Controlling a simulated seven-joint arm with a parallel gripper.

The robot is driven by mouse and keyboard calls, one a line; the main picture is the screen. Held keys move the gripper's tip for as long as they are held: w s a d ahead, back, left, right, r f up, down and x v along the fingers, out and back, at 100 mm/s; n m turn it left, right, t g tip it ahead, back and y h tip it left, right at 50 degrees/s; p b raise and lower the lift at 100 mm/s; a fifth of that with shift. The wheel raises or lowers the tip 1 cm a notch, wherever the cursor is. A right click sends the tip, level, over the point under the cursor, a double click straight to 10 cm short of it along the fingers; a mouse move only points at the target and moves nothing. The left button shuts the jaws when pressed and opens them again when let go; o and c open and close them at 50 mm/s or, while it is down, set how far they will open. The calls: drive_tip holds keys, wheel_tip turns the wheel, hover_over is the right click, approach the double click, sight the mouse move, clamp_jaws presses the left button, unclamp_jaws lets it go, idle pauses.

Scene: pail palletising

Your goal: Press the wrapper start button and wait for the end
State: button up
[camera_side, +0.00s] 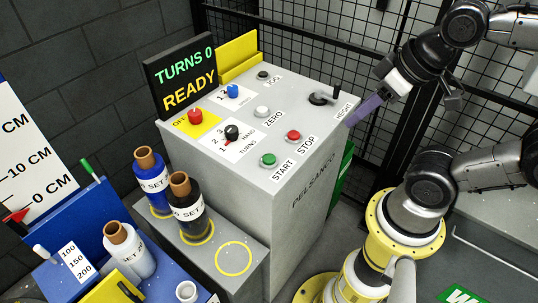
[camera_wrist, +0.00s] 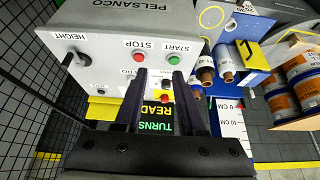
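The green START button (camera_side: 268,160) is on the near edge of the grey control console (camera_side: 310,185), left of the red STOP button (camera_side: 293,136). In the wrist view the START button (camera_wrist: 174,60) shows just beyond the right fingertip, and the STOP button (camera_wrist: 139,57) beyond the left one. My gripper (camera_side: 352,120) is at the console's right side in the side view, apart from the START button. In the wrist view my gripper (camera_wrist: 159,76) is open, with an empty gap between its dark fingers. The display (camera_side: 183,78) reads TURNS 0 and READY.
The console also carries a red button on a yellow plate (camera_side: 195,116), a turns knob (camera_side: 232,132), a blue knob (camera_side: 233,90) and a height lever (camera_side: 321,98). A mesh fence (camera_side: 300,45) stands behind.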

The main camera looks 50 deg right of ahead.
drive_tip(key=shift+r, duration=0.25)
drive_tip(key=shift+c, duration=1.2)
drive_tip(key=shift+w+a+r+m+g, duration=0.1)
drive_tip(key=shift+w+r+m+g, duration=0.2)
drive_tip(key=shift+w+r, duration=0.8)
clamp_jaws()
drive_tip(key=w+a+f+g, duration=0.2)
drive_tip(key=w, duration=0.5)
drive_tip(key=w+a+f+g, duration=0.2)
drive_tip(key=w+g, duration=0.1)
drive_tip(key=w, duration=0.5)
drive_tip(key=shift+w+a+f, duration=0.15)
drive_tip(key=shift+a+f, duration=0.2)
drive_tip(key=shift+f, duration=0.05)
